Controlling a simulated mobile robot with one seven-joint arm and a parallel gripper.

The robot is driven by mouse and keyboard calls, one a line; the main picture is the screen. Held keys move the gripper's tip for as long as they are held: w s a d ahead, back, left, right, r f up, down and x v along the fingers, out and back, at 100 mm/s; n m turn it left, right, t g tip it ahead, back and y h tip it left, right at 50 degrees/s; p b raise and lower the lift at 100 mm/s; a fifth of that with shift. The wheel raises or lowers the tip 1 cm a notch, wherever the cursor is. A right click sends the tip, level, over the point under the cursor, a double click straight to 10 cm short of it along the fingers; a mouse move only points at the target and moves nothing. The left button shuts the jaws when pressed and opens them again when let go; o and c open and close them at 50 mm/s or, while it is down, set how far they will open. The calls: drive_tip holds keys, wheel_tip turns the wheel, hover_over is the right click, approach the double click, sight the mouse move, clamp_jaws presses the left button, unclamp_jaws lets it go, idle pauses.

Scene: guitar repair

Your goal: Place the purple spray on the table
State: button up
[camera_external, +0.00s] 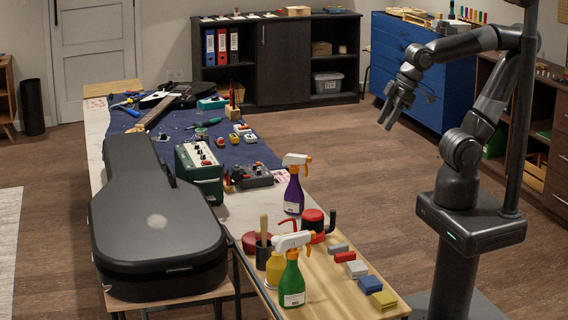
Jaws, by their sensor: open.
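The purple spray (294,189) is an upright bottle with a white and orange trigger head. It stands near the right edge of the long table (236,208), close to where the table meets a lower wooden surface at the front. The bottom of the bottle is visible, with a white label low on it. My gripper (389,118) is open and empty. It hangs in the air to the upper right of the purple spray, well apart from it, above the floor beside the table.
A green spray (292,283), red tins, a yellow bottle and several coloured blocks (357,269) stand on the front wooden surface (330,292). Floor right of the table is clear.

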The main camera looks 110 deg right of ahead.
drive_tip(key=s+a, duration=0.1)
drive_tip(key=s+a+n, duration=0.1)
drive_tip(key=s, duration=0.1)
drive_tip(key=shift+f+y, duration=0.15)
drive_tip(key=shift+y, duration=0.25)
